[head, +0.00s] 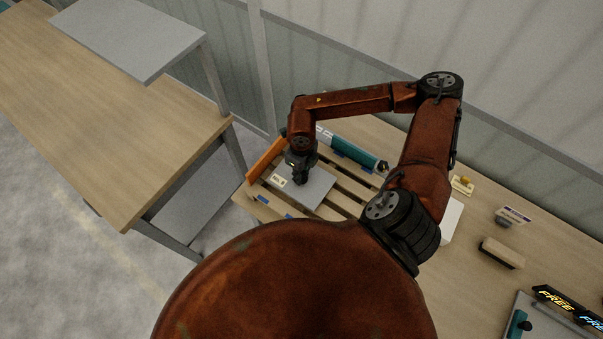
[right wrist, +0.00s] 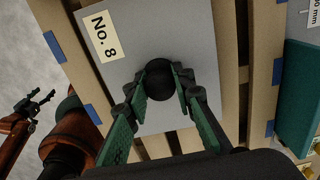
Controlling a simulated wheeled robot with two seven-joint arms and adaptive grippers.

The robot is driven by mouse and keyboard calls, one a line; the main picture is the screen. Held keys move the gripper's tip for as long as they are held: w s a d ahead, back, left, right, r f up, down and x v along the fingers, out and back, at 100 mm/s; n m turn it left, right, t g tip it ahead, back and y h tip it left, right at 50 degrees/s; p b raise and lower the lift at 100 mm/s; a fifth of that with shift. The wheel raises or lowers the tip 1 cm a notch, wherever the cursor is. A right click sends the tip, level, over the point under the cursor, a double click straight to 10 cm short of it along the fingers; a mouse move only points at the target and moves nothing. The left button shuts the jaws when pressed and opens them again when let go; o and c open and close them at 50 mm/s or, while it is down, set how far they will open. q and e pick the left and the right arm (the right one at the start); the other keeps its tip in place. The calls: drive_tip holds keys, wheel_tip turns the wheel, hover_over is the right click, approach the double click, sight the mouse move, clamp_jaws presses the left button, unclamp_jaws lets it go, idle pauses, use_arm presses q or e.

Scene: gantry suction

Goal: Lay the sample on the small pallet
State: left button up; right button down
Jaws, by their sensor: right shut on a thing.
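The sample is a flat grey plate (head: 305,187) with a "No. 8" label and a round black knob (right wrist: 168,80). My right gripper (head: 300,178) is shut on the knob, seen from above in the right wrist view (right wrist: 168,90). The plate is over the slats of the small wooden pallet (head: 348,189); I cannot tell whether it touches them. Blue tape marks (right wrist: 93,114) show on the slats beside the plate. My left gripper (right wrist: 35,103) shows small at the left of the right wrist view, its fingers apart and empty. It is out of the head view.
An orange bar (head: 264,158) stands at the pallet's left edge, and a teal and white bar (head: 352,150) lies along its far side. A brush-like block (head: 502,252) and a small sign (head: 513,215) are on the table to the right. Another wooden table (head: 120,150) stands left.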

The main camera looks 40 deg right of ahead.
drive_tip(key=shift+f+b, duration=0.3)
drive_tip(key=c, duration=1.6)
unclamp_jaws()
wheel_tip(320, 180, up, 12)
drive_tip(key=shift+r, duration=0.1)
